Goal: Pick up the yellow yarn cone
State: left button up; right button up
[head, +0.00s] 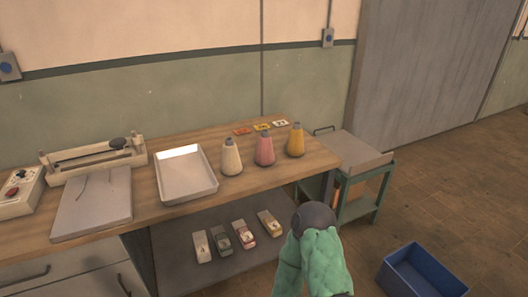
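The yellow yarn cone (296,141) stands upright on the wooden workbench (238,196), near its right end. It is the rightmost of three cones in a row; a pink cone (264,150) stands just left of it and a cream cone (231,158) further left. The cones stand apart, and nothing touches the yellow one. A green padded shape with a dark round top shows at the bottom, well below the cones; it looks like part of my own arm. Neither gripper's fingers show.
A metal tray (213,190) lies left of the cones. Small colored cards (262,127) lie behind them. Several labelled boxes (245,234) sit on the lower shelf. A green cart (362,178) stands right of the bench, a blue bin (421,276) on the floor.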

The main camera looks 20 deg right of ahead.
aim_at(295, 146)
jog(key=i+l+u, duration=0.25)
jog(key=l, duration=0.6)
jog(key=i+l+u, duration=0.1)
jog(key=l+u, duration=0.15)
jog(key=l, duration=0.55)
jog(key=l+u, duration=0.2)
jog(key=l, duration=0.7)
jog(key=i, duration=0.05)
